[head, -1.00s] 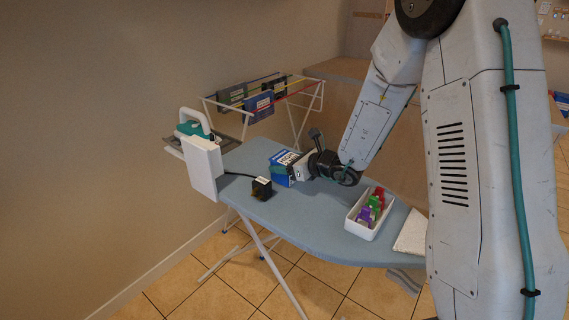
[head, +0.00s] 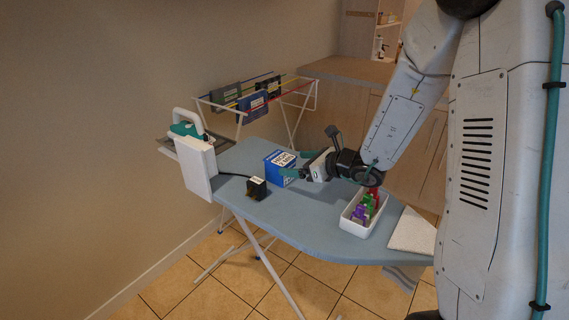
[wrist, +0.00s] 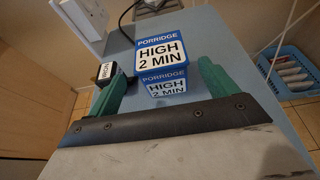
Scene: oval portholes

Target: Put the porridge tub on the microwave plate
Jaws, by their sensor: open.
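The porridge tub (head: 281,168) is a blue box with white labels reading "PORRIDGE HIGH 2 MIN". It stands upright on the ironing board. It also shows in the wrist view (wrist: 162,52), just ahead of my fingers. My gripper (head: 297,164) is open, at the tub's right side in the head view. Its green fingers (wrist: 162,74) point at the tub, one to each side, and nothing is held. I cannot tell whether a finger touches the tub. I see no microwave plate in either view.
The ironing board (head: 300,205) holds a black box (head: 257,188) labelled "IRON", a white bin (head: 351,224) of coloured items and a pale pad (head: 412,232). A teal and white iron (head: 186,125) sits at its left end. A drying rack (head: 262,102) stands behind.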

